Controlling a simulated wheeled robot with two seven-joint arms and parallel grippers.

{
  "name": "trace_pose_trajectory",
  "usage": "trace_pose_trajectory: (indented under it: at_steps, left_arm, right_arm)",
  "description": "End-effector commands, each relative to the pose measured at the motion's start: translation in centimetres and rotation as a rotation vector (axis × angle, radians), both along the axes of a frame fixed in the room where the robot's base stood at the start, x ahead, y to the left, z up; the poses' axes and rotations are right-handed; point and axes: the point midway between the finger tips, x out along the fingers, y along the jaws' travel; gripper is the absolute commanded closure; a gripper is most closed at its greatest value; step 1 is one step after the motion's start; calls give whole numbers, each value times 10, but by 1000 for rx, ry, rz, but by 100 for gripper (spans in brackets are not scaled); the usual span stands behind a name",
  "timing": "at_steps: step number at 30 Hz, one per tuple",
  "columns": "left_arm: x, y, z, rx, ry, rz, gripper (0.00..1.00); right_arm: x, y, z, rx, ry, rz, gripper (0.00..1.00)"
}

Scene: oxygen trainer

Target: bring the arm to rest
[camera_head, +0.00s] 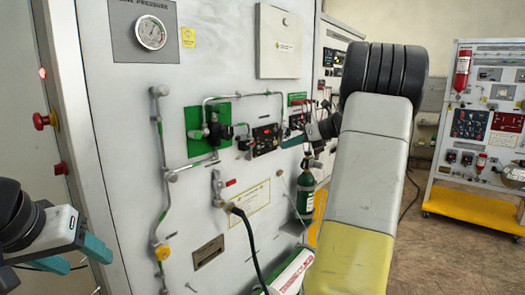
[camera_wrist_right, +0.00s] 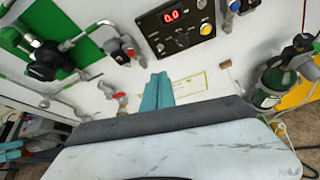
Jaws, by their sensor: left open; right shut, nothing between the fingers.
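My right arm (camera_head: 360,170) rises from the bottom of the head view and reaches towards the trainer panel. Its elbow is high and hides part of the panel's right side. My right gripper (camera_head: 295,141) shows only in part beside the arm, in front of the panel. In the right wrist view its teal fingers (camera_wrist_right: 157,91) are together with nothing between them, apparently clear of the panel face. My left gripper (camera_head: 78,257) is at the lower left of the head view, with its teal fingers apart and empty.
The panel (camera_head: 110,110) carries a pressure gauge (camera_head: 150,32), pipes, valves and a red digital display (camera_wrist_right: 172,16). A green cylinder (camera_head: 305,193) stands close to my right arm. A black hose (camera_head: 249,245) hangs down. Open floor (camera_head: 450,260) lies at the right.

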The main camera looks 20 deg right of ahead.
Motion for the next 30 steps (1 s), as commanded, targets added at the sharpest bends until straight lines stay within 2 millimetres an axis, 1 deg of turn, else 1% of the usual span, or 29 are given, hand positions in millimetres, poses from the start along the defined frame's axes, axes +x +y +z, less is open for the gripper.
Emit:
trace_pose_trajectory:
  at_steps: [3, 16, 17, 19, 20, 23, 24, 26, 27, 29, 30]
  left_arm:
    - [0, 0, 0, 0, 0, 0, 43]
    - [0, 0, 0, 0, 0, 0, 43]
    - [0, 0, 0, 0, 0, 0, 43]
    - [0, 0, 0, 0, 0, 0, 43]
    - [0, 0, 0, 0, 0, 0, 43]
    - [0, 0, 0, 0, 0, 0, 43]
    - [0, 0, 0, 0, 0, 0, 43]
    - [0, 0, 0, 0, 0, 0, 43]
    - [0, 0, 0, 0, 0, 0, 43]
    - [0, 0, 0, 0, 0, 0, 43]
    - [0, 0, 0, 0, 0, 0, 43]
  right_arm:
    - [-3, -2, 3, -2, 0, 0, 100]
    - [-3, -1, 2, -2, 1, 1, 100]
    - [-3, 0, 3, -7, 0, 5, 100]
    - [-7, 11, 4, -42, -9, 35, 100]
    - [-10, 19, 6, -70, -17, 58, 100]
    - [-31, 63, 11, -239, -65, 200, 100]
    - [-45, 85, 12, -333, -94, 281, 100]
    - [-70, 119, 11, -493, -151, 425, 100]
    - [-88, 141, 10, -605, -195, 532, 100]
    - [-118, 168, 5, -773, -269, 691, 100]
    - [-138, 184, 1, -883, -323, 800, 100]
